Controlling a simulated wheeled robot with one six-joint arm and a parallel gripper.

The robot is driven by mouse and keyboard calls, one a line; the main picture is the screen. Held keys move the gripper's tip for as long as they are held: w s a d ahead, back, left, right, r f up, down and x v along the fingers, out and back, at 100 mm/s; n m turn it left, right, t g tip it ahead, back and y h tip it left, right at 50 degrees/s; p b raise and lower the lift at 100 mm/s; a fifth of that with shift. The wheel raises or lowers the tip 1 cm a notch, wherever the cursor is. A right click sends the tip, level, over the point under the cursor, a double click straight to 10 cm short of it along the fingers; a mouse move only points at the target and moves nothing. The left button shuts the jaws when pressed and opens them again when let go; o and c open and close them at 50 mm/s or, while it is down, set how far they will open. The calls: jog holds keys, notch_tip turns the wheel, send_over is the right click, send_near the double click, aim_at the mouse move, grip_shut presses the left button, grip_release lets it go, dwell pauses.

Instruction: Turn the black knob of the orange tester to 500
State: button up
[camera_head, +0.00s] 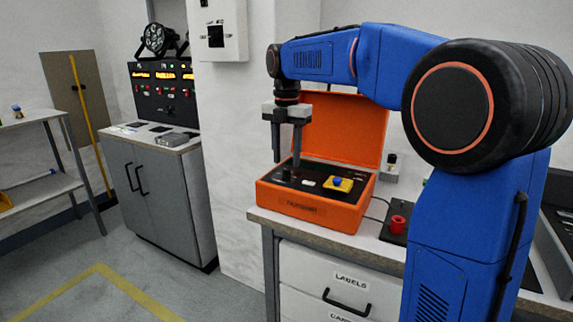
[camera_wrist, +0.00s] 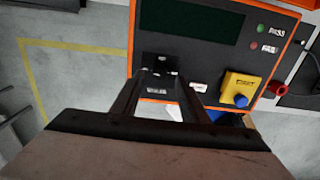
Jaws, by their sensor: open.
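The orange tester (camera_head: 310,212) is an open case with its lid up, standing on the bench. Its dark panel fills the upper middle of the wrist view (camera_wrist: 215,70). My gripper (camera_head: 287,162) points down over the left part of the panel, with its fingers apart. In the wrist view the fingertips (camera_wrist: 164,76) stand on either side of a dark shape (camera_wrist: 160,65), which may be the black knob. The knob's pointer and scale cannot be made out. I cannot tell whether the fingers touch anything.
A yellow block (camera_head: 339,184) with a blue button sits on the panel's right side; it also shows in the wrist view (camera_wrist: 243,83). A dark display (camera_wrist: 190,20) and green and red lamps lie nearby. A red button (camera_head: 397,224) stands on the bench to the right.

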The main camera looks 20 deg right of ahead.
aim_at(287, 172)
jog(key=shift+f, duration=1.5)
grip_shut()
